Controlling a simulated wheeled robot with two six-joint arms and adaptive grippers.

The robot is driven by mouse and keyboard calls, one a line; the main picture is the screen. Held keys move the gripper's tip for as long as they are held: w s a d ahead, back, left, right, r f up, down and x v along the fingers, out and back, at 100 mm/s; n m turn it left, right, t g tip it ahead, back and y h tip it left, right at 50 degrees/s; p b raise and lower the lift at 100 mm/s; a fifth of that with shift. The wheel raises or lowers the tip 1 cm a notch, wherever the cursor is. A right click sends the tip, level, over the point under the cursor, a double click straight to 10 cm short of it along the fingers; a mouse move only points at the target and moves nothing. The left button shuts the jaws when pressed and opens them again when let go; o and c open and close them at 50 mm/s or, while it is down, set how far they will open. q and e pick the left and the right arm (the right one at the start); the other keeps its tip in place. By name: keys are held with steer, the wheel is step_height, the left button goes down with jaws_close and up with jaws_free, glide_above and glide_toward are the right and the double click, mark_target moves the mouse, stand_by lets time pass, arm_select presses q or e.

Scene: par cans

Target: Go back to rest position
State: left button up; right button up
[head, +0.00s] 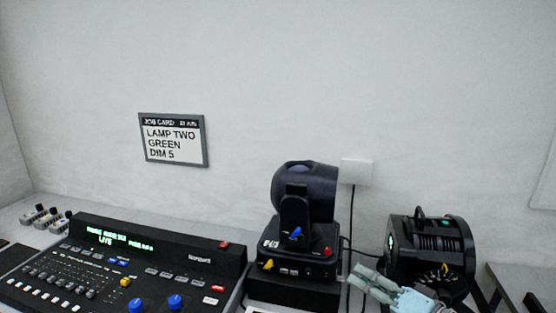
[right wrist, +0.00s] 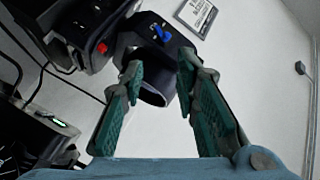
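My right gripper (head: 364,282) is at the lower right in the head view, in front of the gap between the moving-head lamp (head: 305,195) and the round par can (head: 430,245). In the right wrist view its two teal-padded fingers (right wrist: 160,85) stand apart with nothing between them. The moving-head lamp shows beyond the fingertips there, with its blue knob (right wrist: 161,33) and red button (right wrist: 102,47). The fingers look apart from it. My left gripper is in neither view.
A lighting console (head: 120,262) with a lit green display fills the lower left. A job card (head: 173,140) on the wall reads "LAMP TWO GREEN DIM 5". A wall box (head: 356,171) has cables hanging down. A dark-framed table (head: 525,285) stands at the right edge.

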steer(key=s+f+n+g+h, duration=0.45)
steer(key=s+f, duration=0.85)
steer(key=f, duration=0.5)
steer(key=s+d+f+g+h, duration=0.2)
steer(key=s+d+f+h, duration=0.1)
steer(key=s, duration=0.5)
steer(key=s+d+f+g+h, duration=0.2)
steer(key=s+f+g, duration=0.15)
steer(key=s, duration=0.45)
steer(key=s+d+f+g+b, duration=0.1)
steer(key=s+f+b, duration=0.15)
steer(key=f, duration=1.15)
steer(key=s+d+f+b, duration=0.2)
steer(key=f+b, duration=0.1)
steer(key=f, duration=1.1)
steer(key=s+f+g+b, duration=0.1)
steer(key=s+f+b, duration=0.1)
steer(key=s+f, duration=1)
steer(key=shift+s+d+f+h+b, duration=0.2)
steer(key=shift+s+f+h+b, duration=0.2)
steer(key=shift+f, duration=0.1)
